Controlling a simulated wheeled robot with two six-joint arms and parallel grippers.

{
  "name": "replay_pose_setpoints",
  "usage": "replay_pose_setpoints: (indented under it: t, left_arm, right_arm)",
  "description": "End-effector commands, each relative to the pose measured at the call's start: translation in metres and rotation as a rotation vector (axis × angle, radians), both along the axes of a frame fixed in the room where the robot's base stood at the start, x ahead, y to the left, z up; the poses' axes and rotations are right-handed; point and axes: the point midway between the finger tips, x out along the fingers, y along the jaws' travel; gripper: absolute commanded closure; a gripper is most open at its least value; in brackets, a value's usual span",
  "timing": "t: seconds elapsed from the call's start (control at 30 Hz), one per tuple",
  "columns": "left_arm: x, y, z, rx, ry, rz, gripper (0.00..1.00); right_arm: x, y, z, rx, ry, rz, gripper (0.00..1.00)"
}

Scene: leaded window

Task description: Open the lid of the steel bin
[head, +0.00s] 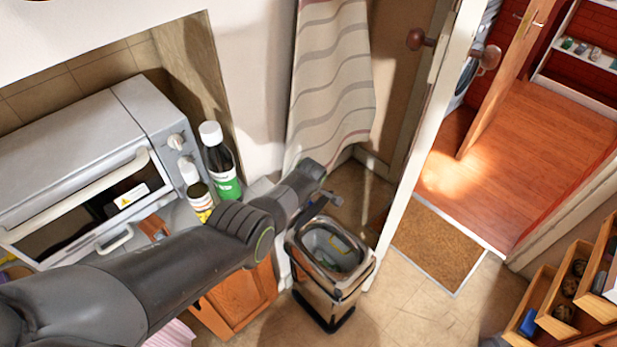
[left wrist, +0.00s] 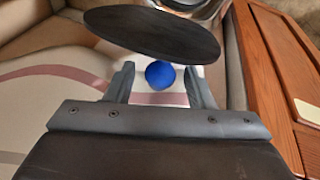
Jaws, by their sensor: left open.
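The steel bin (head: 325,305) stands upright on the tiled floor at the lower middle of the head view. Its rounded-rectangular top has a shiny rim around a grey area with green and yellow patches. I cannot tell whether that is the inside or a reflecting lid. My left gripper (head: 326,199) is above the bin's back edge, small and partly hidden by my wrist. In the left wrist view the left gripper (left wrist: 159,78) is open, with a blue ball-like thing (left wrist: 160,73) showing between its fingers. A dark oval disc (left wrist: 150,32) is beyond the fingertips. My right gripper is not in view.
A striped curtain (head: 335,80) hangs behind the bin. A white door frame (head: 425,130) stands to its right. A wooden cabinet (head: 238,298) is at its left. Two bottles (head: 221,165) and a toaster oven (head: 85,170) are on the counter. Floor in front is clear.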

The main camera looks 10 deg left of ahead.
Motion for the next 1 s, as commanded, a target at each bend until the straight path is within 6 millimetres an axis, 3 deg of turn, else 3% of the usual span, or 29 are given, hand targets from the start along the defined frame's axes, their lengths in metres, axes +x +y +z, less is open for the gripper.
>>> replay_pose_setpoints:
  t: [0.03,0.7,0.77,1.0]
  left_arm:
    - [-0.002,-0.001,0.011,-0.001,0.001,0.0,0.51]
    - [-0.024,-0.007,0.073,-0.001,0.0,0.0,0.51]
    - [-0.024,-0.008,0.067,-0.001,-0.002,-0.001,0.51]
    - [-0.026,-0.011,0.077,0.001,-0.003,-0.002,0.51]
  right_arm:
    - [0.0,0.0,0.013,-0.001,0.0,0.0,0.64]
    - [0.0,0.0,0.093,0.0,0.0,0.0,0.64]
    - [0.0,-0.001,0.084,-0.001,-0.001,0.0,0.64]
    - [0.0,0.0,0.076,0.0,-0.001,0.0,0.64]
